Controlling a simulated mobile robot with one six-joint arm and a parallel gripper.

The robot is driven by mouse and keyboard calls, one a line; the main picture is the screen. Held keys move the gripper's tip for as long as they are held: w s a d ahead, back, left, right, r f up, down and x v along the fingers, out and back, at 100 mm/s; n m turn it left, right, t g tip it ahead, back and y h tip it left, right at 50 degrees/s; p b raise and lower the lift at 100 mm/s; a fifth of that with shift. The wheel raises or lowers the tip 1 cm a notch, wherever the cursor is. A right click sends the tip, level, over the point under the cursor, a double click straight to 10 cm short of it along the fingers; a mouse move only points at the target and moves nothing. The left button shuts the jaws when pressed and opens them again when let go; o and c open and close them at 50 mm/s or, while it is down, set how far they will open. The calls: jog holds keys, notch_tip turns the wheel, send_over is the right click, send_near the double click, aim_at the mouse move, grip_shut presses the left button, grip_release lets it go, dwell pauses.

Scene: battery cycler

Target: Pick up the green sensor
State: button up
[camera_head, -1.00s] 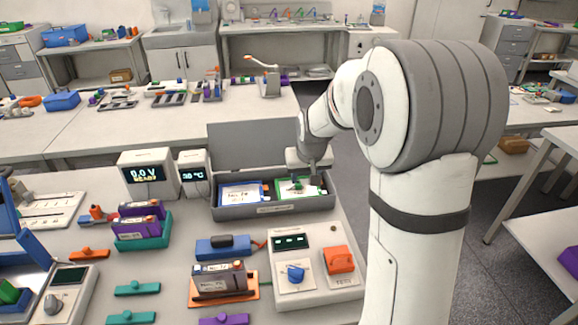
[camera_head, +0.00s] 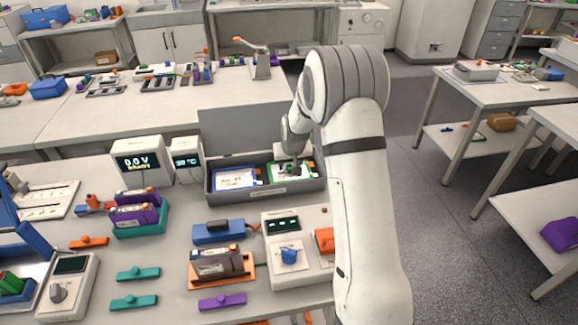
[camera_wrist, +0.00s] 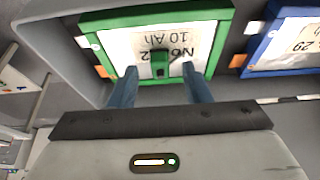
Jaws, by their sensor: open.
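A small green block with a dark middle, which looks like the green sensor (camera_wrist: 160,64), lies on a white labelled panel with a green frame (camera_wrist: 156,16). In the head view the green frame (camera_head: 277,178) is in the right part of a grey open case (camera_head: 262,196). My gripper (camera_wrist: 161,84) is open, its two blue-grey fingers pointing at the panel on either side of the sensor's near end. No contact with the sensor shows. In the head view my gripper (camera_head: 289,161) is over the green-framed panel and partly hides the sensor.
A blue-framed panel (camera_head: 235,179) lies left of the green one in the case. The raised lid (camera_head: 240,129) stands behind. A display box (camera_head: 139,161) is to the left. A tester with a blue knob (camera_head: 289,254) and a battery on an orange tray (camera_head: 219,266) are in front.

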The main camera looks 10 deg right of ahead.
jog(key=shift+w+f, duration=0.1)
jog(key=shift+f, duration=0.2)
grip_shut()
